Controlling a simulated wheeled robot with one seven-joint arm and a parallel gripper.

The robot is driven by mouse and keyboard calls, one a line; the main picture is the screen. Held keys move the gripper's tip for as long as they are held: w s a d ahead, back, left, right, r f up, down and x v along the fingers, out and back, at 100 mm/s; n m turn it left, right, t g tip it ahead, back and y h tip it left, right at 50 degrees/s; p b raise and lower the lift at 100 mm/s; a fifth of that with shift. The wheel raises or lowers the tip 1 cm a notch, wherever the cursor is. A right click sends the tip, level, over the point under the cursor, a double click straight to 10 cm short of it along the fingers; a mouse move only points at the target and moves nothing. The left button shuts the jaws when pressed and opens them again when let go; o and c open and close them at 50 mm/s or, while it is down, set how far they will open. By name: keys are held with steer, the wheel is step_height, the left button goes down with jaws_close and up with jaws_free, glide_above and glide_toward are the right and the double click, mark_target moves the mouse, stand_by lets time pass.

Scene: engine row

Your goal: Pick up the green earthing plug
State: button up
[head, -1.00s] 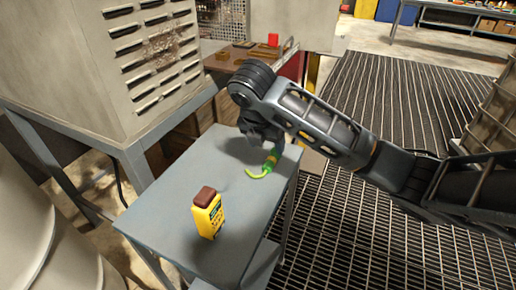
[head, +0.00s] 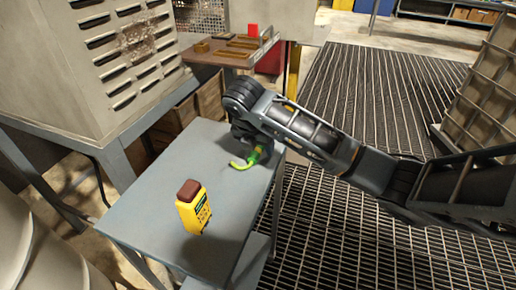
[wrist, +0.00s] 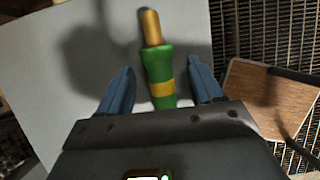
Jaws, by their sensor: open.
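The green earthing plug (wrist: 157,68) has a yellow band and a brass pin, and lies on the grey table (head: 155,195). In the wrist view its pin points away from my gripper (wrist: 160,88). The two blue-grey fingers are open, one on each side of the plug's green body and apart from it. In the head view the plug (head: 254,157) shows near the table's far right edge, with a yellow-green cable curling left. My gripper (head: 250,150) is right over it there, and the arm partly hides the plug.
A louvred cabinet (head: 80,60) stands at the left. A brown bench with a red object (head: 253,30) is behind. Grating lies to the right.

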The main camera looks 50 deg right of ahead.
steer(key=shift+c, duration=0.3)
jaws_close()
stand_by(0.3)
